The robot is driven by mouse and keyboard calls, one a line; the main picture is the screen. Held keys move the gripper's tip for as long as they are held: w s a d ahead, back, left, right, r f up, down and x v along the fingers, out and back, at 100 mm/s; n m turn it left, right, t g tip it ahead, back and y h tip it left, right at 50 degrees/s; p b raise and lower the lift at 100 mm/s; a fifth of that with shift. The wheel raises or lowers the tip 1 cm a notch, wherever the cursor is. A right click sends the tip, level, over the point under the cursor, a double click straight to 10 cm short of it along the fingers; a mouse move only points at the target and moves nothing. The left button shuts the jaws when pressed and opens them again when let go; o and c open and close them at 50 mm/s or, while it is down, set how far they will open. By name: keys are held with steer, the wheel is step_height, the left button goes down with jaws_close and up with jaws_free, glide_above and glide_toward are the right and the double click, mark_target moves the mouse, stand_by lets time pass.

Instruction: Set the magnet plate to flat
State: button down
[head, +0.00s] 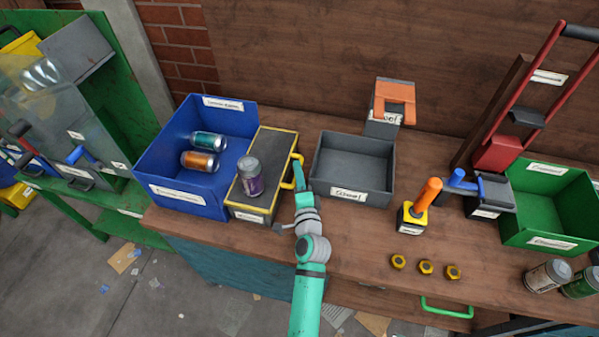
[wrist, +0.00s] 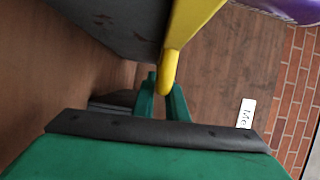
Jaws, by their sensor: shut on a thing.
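The magnet plate (head: 273,143) is a dark slab with a yellow rim, between the blue bin and the grey tray. From the head view I cannot tell its exact tilt. A purple and grey can (head: 250,176) stands on it. A yellow handle (head: 297,163) sticks out on the plate's right side and also shows in the wrist view (wrist: 177,60). My gripper (head: 301,190) is at this handle; in the wrist view its green fingers (wrist: 163,103) are shut around the handle's end.
The blue bin (head: 168,148) at left holds two cans. The grey tray (head: 352,194) stands just right of my gripper. An orange-handled tool (head: 426,195), gold nuts (head: 425,268), a green crate (head: 534,243) and cans (head: 548,276) are further right.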

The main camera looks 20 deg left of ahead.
steer(key=c, duration=1.8)
jaws_free()
steer(key=shift+a+f, duration=0.15)
steer(key=shift+f, duration=0.25)
steer(key=shift+o, duration=0.2)
steer(key=shift+r, duration=0.1)
steer(key=v, duration=1.1)
steer(key=shift+r, duration=0.1)
steer(key=shift+w, duration=0.15)
